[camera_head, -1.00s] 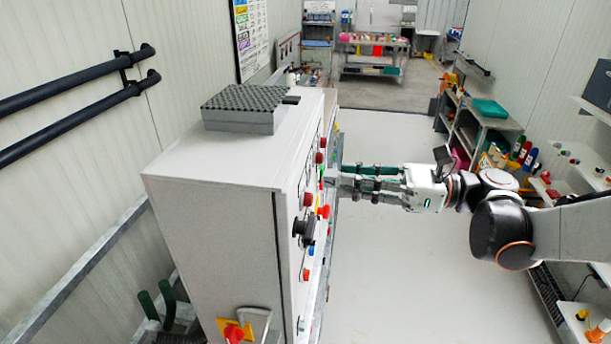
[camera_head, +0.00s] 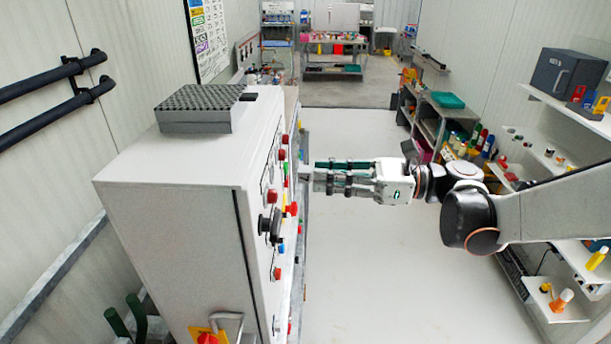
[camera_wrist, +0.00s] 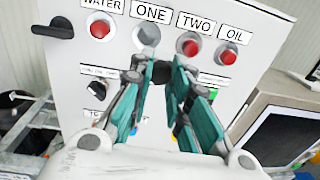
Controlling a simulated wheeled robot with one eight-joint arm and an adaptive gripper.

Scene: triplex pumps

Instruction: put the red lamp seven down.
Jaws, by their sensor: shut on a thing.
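My gripper (camera_head: 312,176) reaches left to the front of the white control cabinet (camera_head: 185,178). In the wrist view my green-padded fingers (camera_wrist: 162,70) are closed in on the thing held, which I take for the red lamp seven. Red lamps sit under WATER (camera_wrist: 99,28), TWO (camera_wrist: 188,44) and OIL (camera_wrist: 227,55).
A black rotary knob (camera_head: 269,223) and several coloured buttons stand out from the panel. A grey ribbed box (camera_head: 200,110) lies on the cabinet top. Loaded shelves (camera_head: 560,105) line the right wall. The floor (camera_head: 370,270) between is clear.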

